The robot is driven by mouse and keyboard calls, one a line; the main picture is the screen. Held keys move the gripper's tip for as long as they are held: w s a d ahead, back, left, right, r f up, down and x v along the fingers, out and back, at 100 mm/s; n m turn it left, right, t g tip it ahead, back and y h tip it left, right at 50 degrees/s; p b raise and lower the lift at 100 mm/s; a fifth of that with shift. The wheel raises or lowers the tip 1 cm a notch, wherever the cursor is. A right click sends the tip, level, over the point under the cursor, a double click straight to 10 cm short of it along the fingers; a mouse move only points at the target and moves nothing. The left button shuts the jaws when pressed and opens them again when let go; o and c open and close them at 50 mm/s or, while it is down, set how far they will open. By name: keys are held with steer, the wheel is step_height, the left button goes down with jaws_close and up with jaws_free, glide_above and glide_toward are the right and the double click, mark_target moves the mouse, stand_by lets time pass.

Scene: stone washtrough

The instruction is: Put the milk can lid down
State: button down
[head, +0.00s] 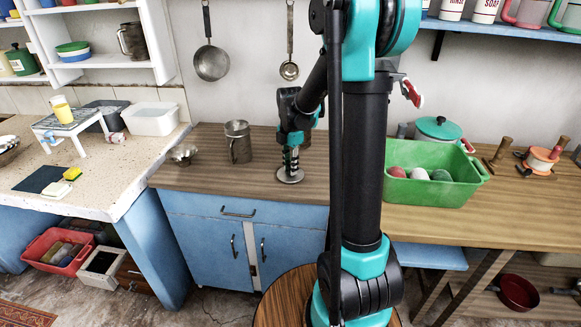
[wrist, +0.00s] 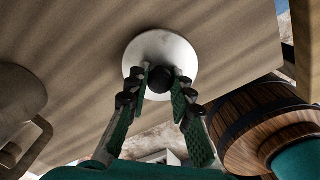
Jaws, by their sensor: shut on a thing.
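The milk can lid (head: 290,178) is a round pale metal disc, low over the wooden counter near its front edge, roughly level. I cannot tell whether it touches the counter. My gripper (head: 290,160) points down above it. In the wrist view the lid (wrist: 160,47) shows a dark knob (wrist: 160,79) at its middle, and my gripper (wrist: 162,88) is shut on that knob, one finger each side. A metal mug (head: 238,143) stands left of the lid. Whatever stands just behind my gripper is mostly hidden by my arm.
A small metal bowl (head: 183,154) sits left of the mug. A green bin (head: 432,187) with balls and a teal-lidded pot (head: 438,131) stand to the right. The wooden counter (head: 205,178) is clear in front of the mug. A round wooden stool (head: 288,298) stands below.

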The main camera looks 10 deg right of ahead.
steer(key=shift+f, duration=0.2)
steer(key=c, duration=1.3)
jaws_free()
steer(key=shift+c, duration=0.2)
step_height(320, 180, up, 12)
steer(key=s+d+f+m+t, duration=0.2)
steer(key=s+f+m, duration=0.5)
steer(key=s+m, duration=0.4)
steer(key=s+d+f+m+t, duration=0.2)
steer(key=s+f+m, duration=0.5)
steer(key=s+m, duration=0.4)
steer(key=shift+m, duration=0.7)
